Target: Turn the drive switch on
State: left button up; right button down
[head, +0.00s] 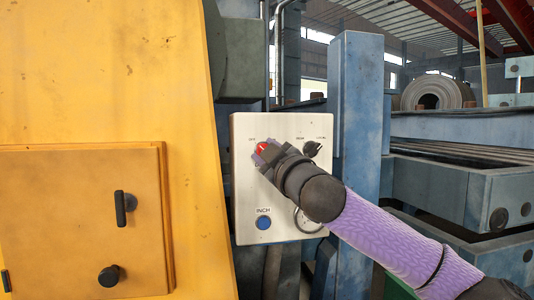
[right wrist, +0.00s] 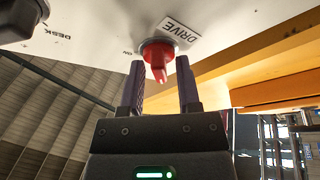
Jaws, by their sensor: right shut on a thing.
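The drive switch is a red rotary knob (head: 261,147) at the upper left of a pale control box (head: 285,129). In the right wrist view the red knob (right wrist: 158,57) sits beside a DRIVE label (right wrist: 180,32), with an ON mark to its left. My right gripper (head: 266,154) is at the knob, its two dark fingers (right wrist: 161,72) on either side of the knob's handle and shut on it. The gripper partly hides the knob in the head view. My left gripper is not in view.
The box also carries a black selector knob (head: 312,148) at upper right and a blue INCH button (head: 264,223) below. A yellow machine panel (head: 110,75) stands close on the left. A blue post (head: 357,110) rises on the right behind my arm.

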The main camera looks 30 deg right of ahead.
jog(key=shift+a+m+g+h+b, duration=0.1)
jog(key=shift+m+g+h+b, duration=0.35)
jog(key=shift+m+h+b, duration=2.45)
jog(key=shift+m+g+h+p, duration=0.4)
jog(key=shift+m+h, duration=0.5)
jog(key=shift+m, duration=4.6)
jog(key=shift+a+m+g+h+b, duration=0.1)
jog(key=shift+m+g+h+b, duration=0.45)
jog(key=shift+m+h+b, duration=2.4)
jog(key=m+y+p, duration=0.1)
jog(key=m+p, duration=0.2)
jog(key=shift+y, duration=0.35)
